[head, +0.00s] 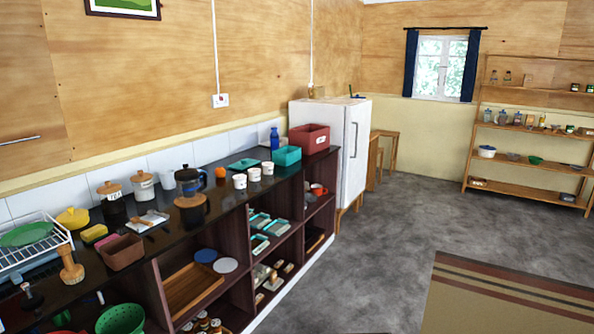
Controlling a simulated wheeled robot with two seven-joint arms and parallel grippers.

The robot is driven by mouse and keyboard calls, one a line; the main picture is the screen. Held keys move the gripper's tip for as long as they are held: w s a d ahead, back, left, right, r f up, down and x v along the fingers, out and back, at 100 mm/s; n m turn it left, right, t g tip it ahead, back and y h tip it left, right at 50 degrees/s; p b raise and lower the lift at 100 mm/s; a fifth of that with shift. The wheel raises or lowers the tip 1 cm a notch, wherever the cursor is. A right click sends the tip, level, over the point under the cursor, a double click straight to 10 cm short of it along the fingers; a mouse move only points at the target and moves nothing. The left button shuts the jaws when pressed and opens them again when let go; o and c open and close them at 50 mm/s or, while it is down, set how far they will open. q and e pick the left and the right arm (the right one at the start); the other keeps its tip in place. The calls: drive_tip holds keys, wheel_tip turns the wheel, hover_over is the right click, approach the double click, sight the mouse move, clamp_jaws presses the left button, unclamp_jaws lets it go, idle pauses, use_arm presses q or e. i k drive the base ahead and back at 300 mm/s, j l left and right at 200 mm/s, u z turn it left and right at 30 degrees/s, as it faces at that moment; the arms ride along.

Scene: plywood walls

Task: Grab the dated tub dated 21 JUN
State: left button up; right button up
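Three small white tubs stand in a row on the dark counter: a near one (239,182), a middle one (254,175) and a far one (267,169). Any writing on them is too small to read, so I cannot tell whether one is dated 21 JUN. Flat teal-edged containers (261,220) lie on a shelf below the counter; no date can be read on them either. Neither of my grippers is in view.
On the counter (150,250), a French press (188,180) stands left of the tubs; a teal bin (287,155), red box (309,138) and blue bottle (275,138) stand beyond. A white fridge (345,140) follows. The grey floor (375,255) alongside is clear; a striped rug (510,300) lies right.

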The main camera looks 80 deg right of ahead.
sight(254, 173)
drive_tip(key=i+l+z, duration=0.1)
drive_tip(key=l+z, duration=0.35)
drive_tip(key=i+l+z, duration=0.2)
drive_tip(key=z, duration=0.25)
drive_tip(key=i+l+z, duration=0.25)
drive_tip(key=z, duration=0.2)
drive_tip(key=i+l+z, duration=0.25)
drive_tip(key=z, duration=0.15)
drive_tip(key=i+l+z, duration=0.1)
drive_tip(key=i+l, duration=0.15)
drive_tip(key=i, duration=0.35)
drive_tip(key=i+l+z, duration=0.1)
drive_tip(key=i, duration=0.55)
drive_tip(key=i+l+z, duration=0.1)
drive_tip(key=i+l, duration=0.15)
drive_tip(key=i, duration=0.4)
